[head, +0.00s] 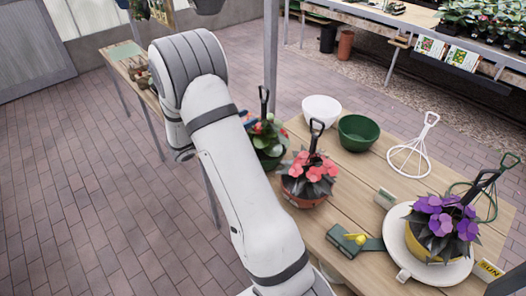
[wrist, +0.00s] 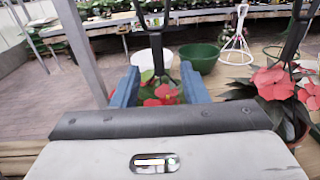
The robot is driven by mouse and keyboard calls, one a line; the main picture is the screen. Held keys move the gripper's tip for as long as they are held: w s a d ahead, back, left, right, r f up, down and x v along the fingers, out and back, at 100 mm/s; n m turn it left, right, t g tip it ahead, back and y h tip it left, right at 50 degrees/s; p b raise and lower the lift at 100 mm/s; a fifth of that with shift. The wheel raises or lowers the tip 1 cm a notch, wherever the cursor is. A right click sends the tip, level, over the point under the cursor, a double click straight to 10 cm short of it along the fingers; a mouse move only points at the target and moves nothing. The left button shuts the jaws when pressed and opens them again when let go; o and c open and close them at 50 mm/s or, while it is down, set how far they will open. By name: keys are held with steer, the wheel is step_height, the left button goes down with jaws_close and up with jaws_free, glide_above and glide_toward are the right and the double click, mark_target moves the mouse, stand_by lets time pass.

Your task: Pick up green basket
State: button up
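The green basket (head: 268,157) is a green pot with red flowers and an upright black hook handle (head: 264,103). It stands at the left edge of the wooden table, partly hidden behind my arm. My gripper (head: 249,118) is at its top, with blue fingers. In the wrist view, my gripper (wrist: 158,92) is open, its fingers apart on either side of the black handle (wrist: 155,38) and red flowers (wrist: 163,93). Whether a finger touches the handle cannot be told. The pot itself is mostly hidden in the wrist view.
A terracotta pot with pink flowers (head: 309,180) stands close on the right. Behind are a white bowl (head: 321,110), a green bowl (head: 358,132) and a white wire stand (head: 411,157). A yellow pot with purple flowers (head: 438,242) stands at right. A metal post (head: 271,50) rises nearby.

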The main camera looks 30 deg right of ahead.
mark_target(262, 110)
steer(key=d+p, duration=0.1)
steer(key=d, duration=0.4)
steer(key=d+p, duration=0.1)
steer(key=d, duration=0.1)
steer(key=shift+w+d+r+p, duration=0.1)
steer(key=shift+w+d+p, duration=0.25)
steer(key=shift+d, duration=0.05)
jaws_close()
stand_by(1.0)
